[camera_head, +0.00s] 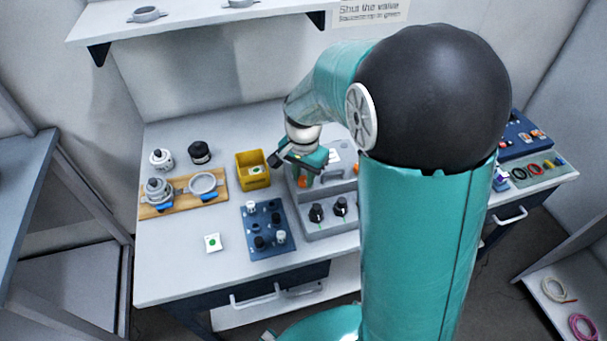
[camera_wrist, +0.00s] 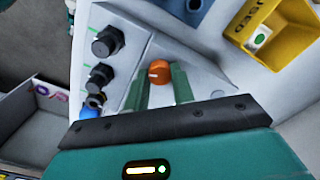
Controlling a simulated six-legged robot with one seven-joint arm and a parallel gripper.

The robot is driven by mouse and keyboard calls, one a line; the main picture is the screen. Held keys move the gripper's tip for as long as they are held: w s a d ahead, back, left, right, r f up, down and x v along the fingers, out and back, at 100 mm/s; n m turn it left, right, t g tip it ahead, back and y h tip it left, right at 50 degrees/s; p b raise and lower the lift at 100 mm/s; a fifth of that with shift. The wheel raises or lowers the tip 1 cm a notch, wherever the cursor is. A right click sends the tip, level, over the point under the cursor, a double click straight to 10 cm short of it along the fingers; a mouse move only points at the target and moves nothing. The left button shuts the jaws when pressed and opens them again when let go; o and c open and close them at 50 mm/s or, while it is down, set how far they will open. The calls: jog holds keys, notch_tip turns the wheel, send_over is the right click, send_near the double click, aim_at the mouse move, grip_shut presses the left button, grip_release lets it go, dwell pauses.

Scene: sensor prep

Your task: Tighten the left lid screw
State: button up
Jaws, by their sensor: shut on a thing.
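The orange screw (camera_wrist: 159,72) sits on the sloped grey face of the box (camera_wrist: 205,82), with a pale mark on its head. My gripper (camera_wrist: 158,80) is shut on the screw, one green finger on each side of it. In the head view the orange screw (camera_head: 302,182) shows just below my gripper (camera_head: 304,176), at the left part of the grey box (camera_head: 322,230).
Black knobs (camera_wrist: 107,42) stand on the box beside my fingers. A yellow bin (camera_head: 253,170) and a blue tray with several plugs (camera_head: 262,213) stand left of the box. A wooden board (camera_head: 160,211) with metal fittings lies farther left. The table's front left is mostly clear.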

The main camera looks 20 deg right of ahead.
aim_at(303, 180)
jog(key=m, duration=0.3)
jog(key=shift+m, duration=0.3)
dwell(0.4)
jog(key=o, duration=1)
notch_tip(303, 180, up, 14)
jog(key=shift+f, duration=0.1)
